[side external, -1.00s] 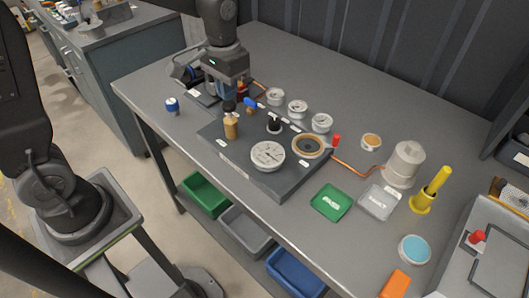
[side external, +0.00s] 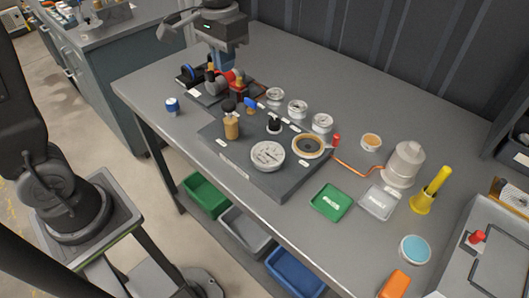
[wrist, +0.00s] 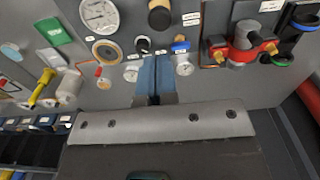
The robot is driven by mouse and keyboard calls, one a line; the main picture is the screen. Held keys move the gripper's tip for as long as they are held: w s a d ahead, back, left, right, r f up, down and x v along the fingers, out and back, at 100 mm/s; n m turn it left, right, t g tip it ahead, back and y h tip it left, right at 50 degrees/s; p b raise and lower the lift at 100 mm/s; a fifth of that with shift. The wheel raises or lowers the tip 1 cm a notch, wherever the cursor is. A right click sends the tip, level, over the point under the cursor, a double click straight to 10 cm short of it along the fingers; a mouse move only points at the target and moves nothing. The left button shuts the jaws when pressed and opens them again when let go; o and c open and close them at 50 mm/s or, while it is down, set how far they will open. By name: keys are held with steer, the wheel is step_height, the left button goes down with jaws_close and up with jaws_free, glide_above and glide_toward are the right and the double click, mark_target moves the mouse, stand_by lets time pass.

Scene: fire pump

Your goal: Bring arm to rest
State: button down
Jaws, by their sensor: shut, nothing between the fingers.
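My gripper (side external: 225,66) is raised above the back left of the table in the side external view. Its blue fingers are together with nothing between them, and they also show in the wrist view (wrist: 155,80). It hangs above the red and black valve assembly (side external: 222,82), apart from it as far as I can see. The pump panel (side external: 210,137) lies in front of it. It carries a large white gauge (side external: 267,156), a brass ring (side external: 308,146), a tan knob (side external: 231,126), a black knob (side external: 274,123) and a blue lever (side external: 250,105).
Several small gauges stand along the panel's back edge. A white canister (side external: 404,164), a yellow nozzle-like piece (side external: 430,191) and a green tray (side external: 331,202) stand right. A blue-topped piece (side external: 172,105) stands left. The dark wall (side external: 370,50) rises behind the table.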

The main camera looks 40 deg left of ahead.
steer(key=s+t, duration=0.5)
steer(key=s, duration=1.1)
steer(key=shift+s+a+r+t, duration=0.2)
steer(key=shift+s+a+t, duration=0.1)
steer(key=shift+s, duration=0.1)
stand_by(4.5)
